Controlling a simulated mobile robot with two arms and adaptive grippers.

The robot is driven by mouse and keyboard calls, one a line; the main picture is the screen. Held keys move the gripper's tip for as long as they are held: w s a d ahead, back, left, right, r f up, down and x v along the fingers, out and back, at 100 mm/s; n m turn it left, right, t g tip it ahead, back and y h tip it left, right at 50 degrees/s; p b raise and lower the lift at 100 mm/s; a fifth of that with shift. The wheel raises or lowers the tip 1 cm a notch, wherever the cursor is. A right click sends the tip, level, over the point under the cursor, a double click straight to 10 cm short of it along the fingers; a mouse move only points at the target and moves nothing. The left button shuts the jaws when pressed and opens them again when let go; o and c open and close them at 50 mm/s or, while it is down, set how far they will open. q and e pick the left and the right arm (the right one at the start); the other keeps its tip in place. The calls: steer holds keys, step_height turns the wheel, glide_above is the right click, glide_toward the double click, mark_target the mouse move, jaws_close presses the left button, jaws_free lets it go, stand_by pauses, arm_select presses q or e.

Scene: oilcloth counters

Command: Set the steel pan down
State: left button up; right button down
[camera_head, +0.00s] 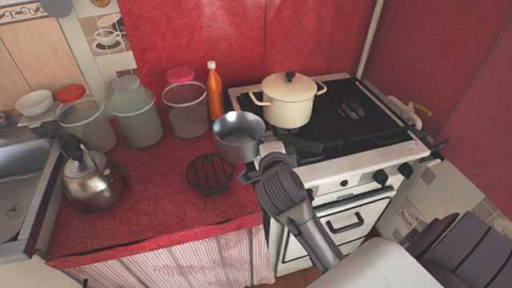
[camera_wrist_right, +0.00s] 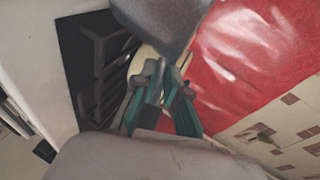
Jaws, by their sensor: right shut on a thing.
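The grey steel pan (camera_head: 239,150) is in my right gripper (camera_head: 268,156), near the boundary between the red counter and the stove. It appears upright and open at the top; I cannot tell how high it is above the surface. In the right wrist view, the pan's grey side (camera_wrist_right: 165,22) fills the top middle, just beyond the teal fingers of the gripper (camera_wrist_right: 165,85). The fingers are shut on the pan, and their grip on it is partly hidden. A round black trivet (camera_head: 210,174) lies on the counter, below and left of the pan in the head view. My left gripper is not in view.
A cream pot (camera_head: 289,102) stands on the stove (camera_head: 345,157) at right. Clear canisters (camera_head: 138,124), an orange bottle (camera_head: 214,93) and a kettle (camera_head: 92,180) stand on the red counter (camera_head: 155,207). The counter's front has free room. A sink (camera_head: 15,205) is at far left.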

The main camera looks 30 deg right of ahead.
steer(key=w+a+f, duration=0.4)
steer(key=a, duration=0.1)
steer(key=w+a+f+b, duration=0.1)
steer(key=w+a, duration=0.2)
steer(key=shift+f, duration=2.55)
steer(key=c, duration=1.2)
jaws_free()
steer(key=shift+s+f+b, duration=0.15)
steer(key=shift+f+b, duration=0.05)
steer(key=shift+b, duration=0.1)
glide_toward(229, 157)
step_height(229, 157, down, 4)
steer(key=shift+s+f, duration=0.1)
steer(key=shift+f, duration=0.1)
steer(key=shift+d, duration=0.1)
